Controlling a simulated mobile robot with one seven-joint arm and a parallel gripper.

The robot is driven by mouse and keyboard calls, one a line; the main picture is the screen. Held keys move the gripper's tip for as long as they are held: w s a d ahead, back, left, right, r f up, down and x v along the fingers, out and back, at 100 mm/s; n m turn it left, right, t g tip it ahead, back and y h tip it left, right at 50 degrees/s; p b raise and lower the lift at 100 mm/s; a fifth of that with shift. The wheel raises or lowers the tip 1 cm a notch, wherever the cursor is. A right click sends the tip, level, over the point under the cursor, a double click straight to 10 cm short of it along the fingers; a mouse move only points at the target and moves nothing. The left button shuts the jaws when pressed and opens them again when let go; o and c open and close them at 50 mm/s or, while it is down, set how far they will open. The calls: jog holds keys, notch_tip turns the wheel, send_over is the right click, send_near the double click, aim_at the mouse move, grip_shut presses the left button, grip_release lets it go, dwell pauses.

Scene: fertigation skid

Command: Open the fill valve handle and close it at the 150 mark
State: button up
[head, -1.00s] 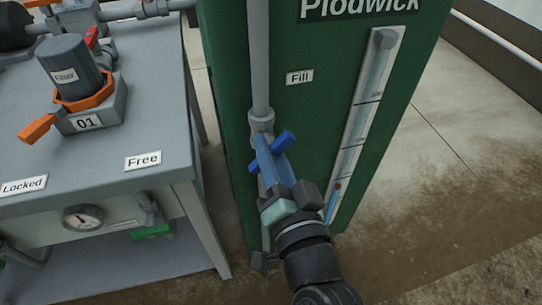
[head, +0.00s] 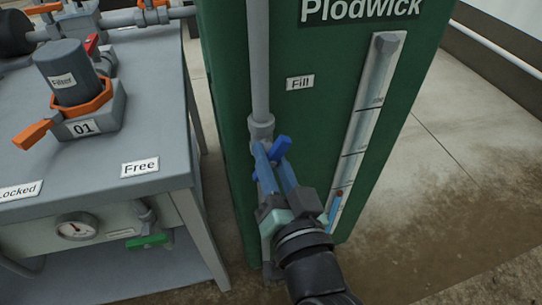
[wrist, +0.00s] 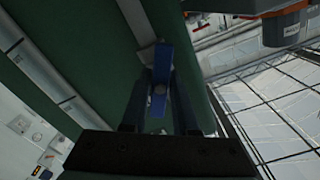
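The blue fill valve handle (head: 281,144) sits on the grey vertical pipe on the green tank's front, below the "Fill" label (head: 300,83). It lies slanted, upper end to the right. My gripper (head: 267,152) reaches up to it from below, its two fingers apart and partly covering it. In the wrist view the handle (wrist: 160,75) shows between the parted fingers (wrist: 158,95); I cannot tell whether they touch it. The sight gauge (head: 366,115) runs down the tank to the right. A small red marker (head: 339,193) sits low in it, with blue below. Its mark numbers are too small to read.
A grey bench (head: 120,190) stands left of the tank with a filter (head: 73,75), an orange handle, "Free" and "Locked" labels, a pressure gauge (head: 76,226) and a green handle (head: 147,241). Open floor (head: 450,190) lies to the right.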

jog(key=o, duration=0.3)
jog(key=shift+o, duration=0.2)
jog(key=p+v, duration=0.2)
jog(key=v, duration=1.1)
